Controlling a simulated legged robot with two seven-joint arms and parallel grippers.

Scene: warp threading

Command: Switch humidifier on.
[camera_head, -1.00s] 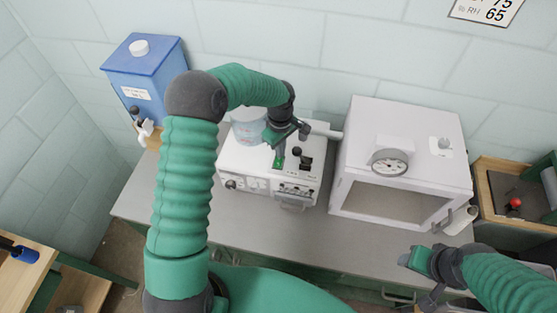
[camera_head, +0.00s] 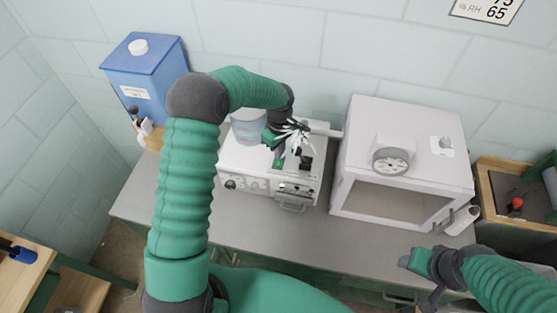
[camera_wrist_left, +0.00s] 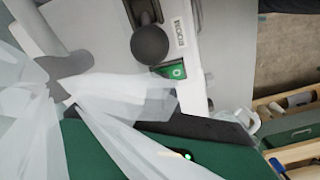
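The humidifier (camera_head: 234,157) is a white box on the grey bench, with a clear water tank (camera_head: 247,128) at its back left. A green rocker switch marked O (camera_wrist_left: 176,71) and a black ball-topped lever (camera_wrist_left: 150,45) show in the left wrist view. White translucent mist (camera_wrist_left: 115,95) spreads over the humidifier's top, and a small green light (camera_head: 283,186) glows on its front panel. My left gripper (camera_head: 279,143) is just above the switch area; mist partly hides its fingertips, so contact and opening are unclear. My right gripper (camera_head: 422,275) is open and empty before the bench's right part.
A white cabinet with a dial gauge (camera_head: 391,161) stands right of the humidifier. A blue tank with a tap (camera_head: 146,77) is at the back left. A wooden box with a red knob (camera_head: 515,204) is at the far right. The bench front (camera_head: 240,233) is clear.

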